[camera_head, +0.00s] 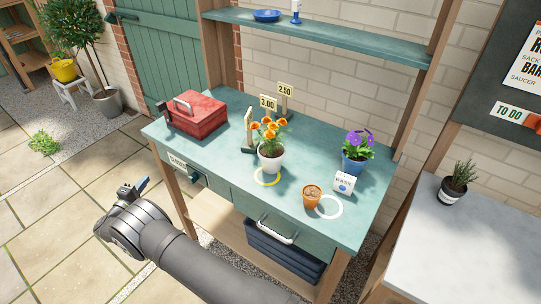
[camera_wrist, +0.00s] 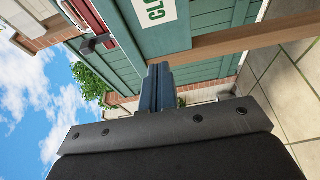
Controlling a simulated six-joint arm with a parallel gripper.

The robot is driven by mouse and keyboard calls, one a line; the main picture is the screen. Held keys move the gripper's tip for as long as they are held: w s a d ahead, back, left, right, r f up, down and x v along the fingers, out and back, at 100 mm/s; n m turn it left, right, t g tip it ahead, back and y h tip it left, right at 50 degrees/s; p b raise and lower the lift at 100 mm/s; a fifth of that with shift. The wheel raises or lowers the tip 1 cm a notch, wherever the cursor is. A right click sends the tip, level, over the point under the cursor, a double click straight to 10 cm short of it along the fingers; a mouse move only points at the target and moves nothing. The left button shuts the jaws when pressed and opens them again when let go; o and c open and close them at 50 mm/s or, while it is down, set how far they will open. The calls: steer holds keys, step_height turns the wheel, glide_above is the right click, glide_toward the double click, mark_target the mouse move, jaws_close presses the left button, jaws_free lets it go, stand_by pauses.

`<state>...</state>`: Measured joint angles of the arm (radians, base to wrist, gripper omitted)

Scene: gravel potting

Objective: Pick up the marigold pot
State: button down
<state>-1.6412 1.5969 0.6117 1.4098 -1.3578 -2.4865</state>
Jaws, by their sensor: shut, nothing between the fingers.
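The marigold pot (camera_head: 271,161) is a white pot with orange flowers, upright on the green bench top, on a yellow ring (camera_head: 267,178). My gripper (camera_head: 142,184) is at the left, in front of the bench and well apart from the pot. In the wrist view its dark blue fingers (camera_wrist: 158,76) are together with nothing between them. The marigold pot does not show in the wrist view.
A red toolbox (camera_head: 195,113) stands on the bench's left. Price signs (camera_head: 268,102) stand behind the marigold. A purple-flowered blue pot (camera_head: 355,161), a small card (camera_head: 344,184) and a terracotta pot (camera_head: 312,199) stand to its right, near a white ring (camera_head: 329,213).

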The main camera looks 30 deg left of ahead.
steer(key=c, duration=1.3)
jaws_free()
steer(key=shift+o, duration=0.2)
